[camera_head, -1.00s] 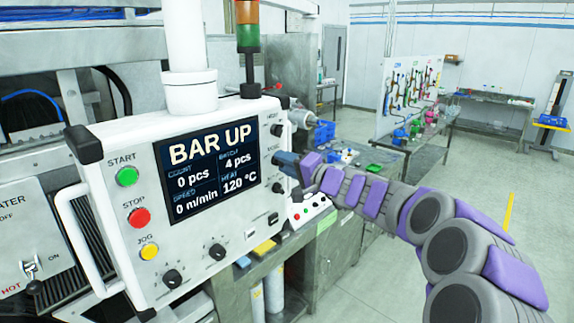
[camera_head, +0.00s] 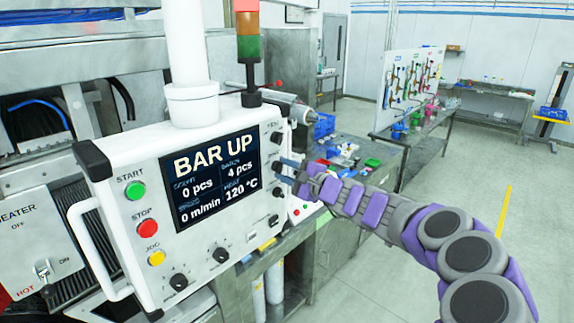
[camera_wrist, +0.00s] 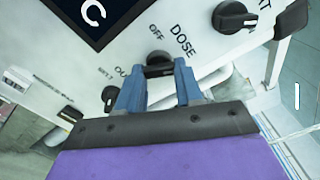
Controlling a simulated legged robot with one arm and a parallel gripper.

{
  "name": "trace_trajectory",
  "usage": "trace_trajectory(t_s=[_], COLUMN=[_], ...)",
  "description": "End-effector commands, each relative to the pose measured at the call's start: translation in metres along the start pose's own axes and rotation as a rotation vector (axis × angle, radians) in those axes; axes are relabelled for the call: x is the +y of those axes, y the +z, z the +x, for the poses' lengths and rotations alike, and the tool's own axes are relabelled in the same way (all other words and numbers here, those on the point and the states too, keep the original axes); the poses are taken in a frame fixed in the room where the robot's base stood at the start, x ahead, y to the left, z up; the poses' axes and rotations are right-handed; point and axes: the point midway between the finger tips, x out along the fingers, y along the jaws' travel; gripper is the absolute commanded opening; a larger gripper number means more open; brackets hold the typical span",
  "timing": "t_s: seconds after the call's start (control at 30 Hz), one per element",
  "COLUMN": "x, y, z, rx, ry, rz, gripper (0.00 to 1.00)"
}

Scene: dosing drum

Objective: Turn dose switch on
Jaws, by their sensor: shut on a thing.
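The dose switch is a black rotary knob (camera_wrist: 158,65) on the white control panel (camera_head: 135,207), under the printed words DOSE and OFF in the wrist view. My gripper (camera_wrist: 158,78) has its two blue fingers on either side of this knob and is shut on it. In the head view my gripper (camera_head: 287,165) reaches the panel's right edge, just right of the screen (camera_head: 210,178), which reads BAR UP.
Another black knob (camera_wrist: 235,17) with a HEAT label is close to the right of my gripper in the wrist view. Green start (camera_head: 134,190), red stop (camera_head: 147,228) and yellow jog (camera_head: 156,258) buttons sit on the panel's left. A bench (camera_head: 345,225) stands behind my arm; the floor at right is clear.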

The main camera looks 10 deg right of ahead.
Motion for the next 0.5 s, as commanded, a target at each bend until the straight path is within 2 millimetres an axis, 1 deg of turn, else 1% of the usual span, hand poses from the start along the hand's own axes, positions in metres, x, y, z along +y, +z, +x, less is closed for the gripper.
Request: trace_trajectory(t_s=[0.2,0.5], x=[0.0027,0.0032], y=[0.0002,-0.0006], z=[0.0012,0.0009], rx=[0.0,0.001], ry=[0.006,0.005], rz=[0.062,0.082], gripper=[0.05,0.05])
